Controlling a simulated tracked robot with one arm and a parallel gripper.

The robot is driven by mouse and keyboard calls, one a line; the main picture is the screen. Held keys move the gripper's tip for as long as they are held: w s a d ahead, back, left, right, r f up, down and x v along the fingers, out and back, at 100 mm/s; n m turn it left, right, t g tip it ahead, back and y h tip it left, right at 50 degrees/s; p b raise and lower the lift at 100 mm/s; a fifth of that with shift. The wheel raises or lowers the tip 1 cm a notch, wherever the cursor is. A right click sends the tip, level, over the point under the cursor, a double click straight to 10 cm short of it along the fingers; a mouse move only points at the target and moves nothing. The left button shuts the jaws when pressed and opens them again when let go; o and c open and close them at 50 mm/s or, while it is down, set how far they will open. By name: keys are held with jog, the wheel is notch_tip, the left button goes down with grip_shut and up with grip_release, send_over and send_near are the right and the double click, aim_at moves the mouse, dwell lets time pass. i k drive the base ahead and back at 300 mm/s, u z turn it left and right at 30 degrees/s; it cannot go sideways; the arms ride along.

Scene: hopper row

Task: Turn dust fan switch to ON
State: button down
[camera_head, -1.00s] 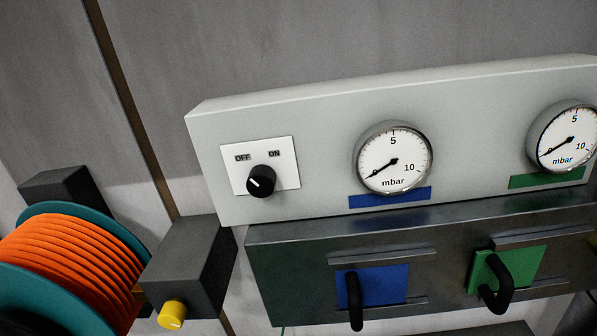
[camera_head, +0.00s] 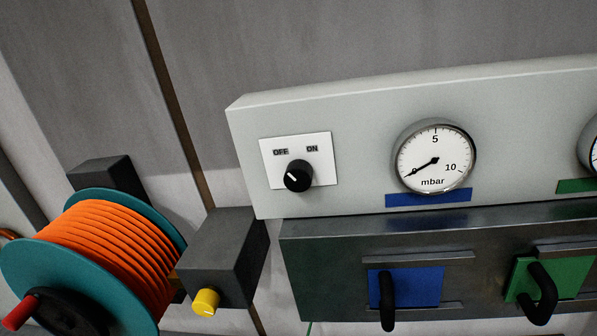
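The dust fan switch is a black rotary knob (camera_head: 298,176) on a white plate (camera_head: 322,172) marked OFF at the left and ON at the right. The plate is on the left end of a pale grey panel (camera_head: 360,130). The white mark on the knob points up and left, toward the OFF label. My gripper does not show in the view, so whether it is open or shut is hidden.
A gauge (camera_head: 435,158) near 0 mbar sits right of the switch. Below are a blue slide (camera_head: 420,288) and a green slide (camera_head: 567,272) with black handles. An orange hose reel (camera_head: 110,250) and a dark box with a yellow knob (camera_head: 205,301) stand at left.

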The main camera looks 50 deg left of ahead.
aim_at(297, 175)
jog(key=u, duration=2)
jog(key=k, duration=1.35)
jog(key=z, duration=0.75)
jog(key=i, duration=1.05)
jog(key=u, duration=0.05)
